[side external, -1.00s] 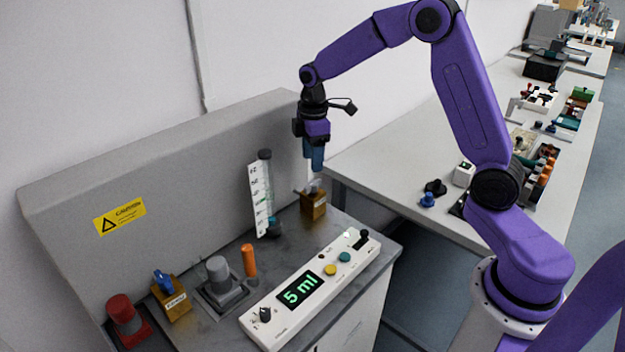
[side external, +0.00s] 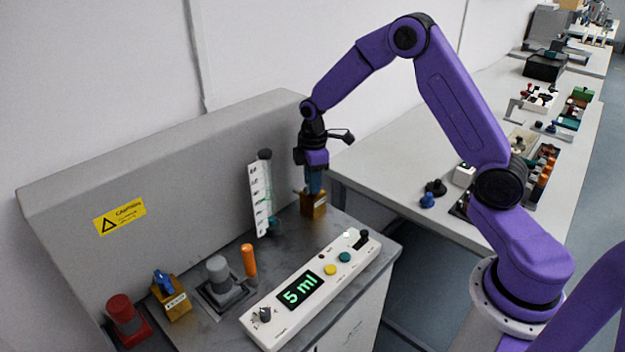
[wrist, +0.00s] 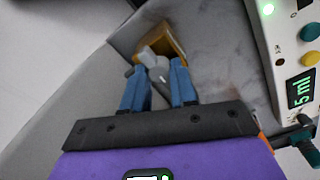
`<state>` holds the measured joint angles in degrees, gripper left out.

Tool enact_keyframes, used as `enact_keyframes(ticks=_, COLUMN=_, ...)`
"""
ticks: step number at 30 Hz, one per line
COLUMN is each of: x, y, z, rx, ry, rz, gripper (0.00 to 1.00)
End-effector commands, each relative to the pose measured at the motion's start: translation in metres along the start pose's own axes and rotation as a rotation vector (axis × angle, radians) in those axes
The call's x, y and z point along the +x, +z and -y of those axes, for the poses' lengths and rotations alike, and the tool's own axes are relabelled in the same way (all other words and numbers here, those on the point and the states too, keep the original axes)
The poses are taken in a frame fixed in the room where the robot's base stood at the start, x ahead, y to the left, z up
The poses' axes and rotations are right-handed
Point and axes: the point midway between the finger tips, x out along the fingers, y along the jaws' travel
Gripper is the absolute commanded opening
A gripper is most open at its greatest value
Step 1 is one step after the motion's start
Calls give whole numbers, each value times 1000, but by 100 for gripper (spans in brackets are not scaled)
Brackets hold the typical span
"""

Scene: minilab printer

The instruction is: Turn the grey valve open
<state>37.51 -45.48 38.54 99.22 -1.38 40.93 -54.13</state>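The grey valve is a grey handle (wrist: 150,58) on a brass-coloured block (side external: 318,208) at the back right of the bench unit. The block also shows at the top of the wrist view (wrist: 170,42). My gripper (side external: 314,190) is down at the block, and its blue fingers hide most of the handle in the side view. In the wrist view my gripper (wrist: 158,70) is open, with a finger on each side of the handle. Clear gaps show between the fingers and the handle, so I see no grip on it.
A white scale with a cylinder (side external: 261,198) stands left of the valve block. The control panel (side external: 318,288) in front reads 5 ml. An orange peg (side external: 249,261), a grey knob (side external: 218,270), a blue valve (side external: 164,282) and a red knob (side external: 122,311) stand further left.

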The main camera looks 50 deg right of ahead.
Motion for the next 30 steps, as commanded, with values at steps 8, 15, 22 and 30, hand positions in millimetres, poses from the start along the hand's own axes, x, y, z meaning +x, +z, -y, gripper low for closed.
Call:
enact_keyframes(ticks=8, x=0, y=0, z=0, rx=9, ry=-1, rz=1, gripper=0)
enact_keyframes(ticks=15, x=0, y=0, z=0, rx=89, ry=-2, rz=4, gripper=0)
enact_keyframes(ticks=22, x=0, y=0, z=0, rx=261, ry=-2, rz=9, gripper=0)
enact_keyframes(ticks=30, x=-1, y=0, z=0, rx=517, ry=-1, rz=15, gripper=0)
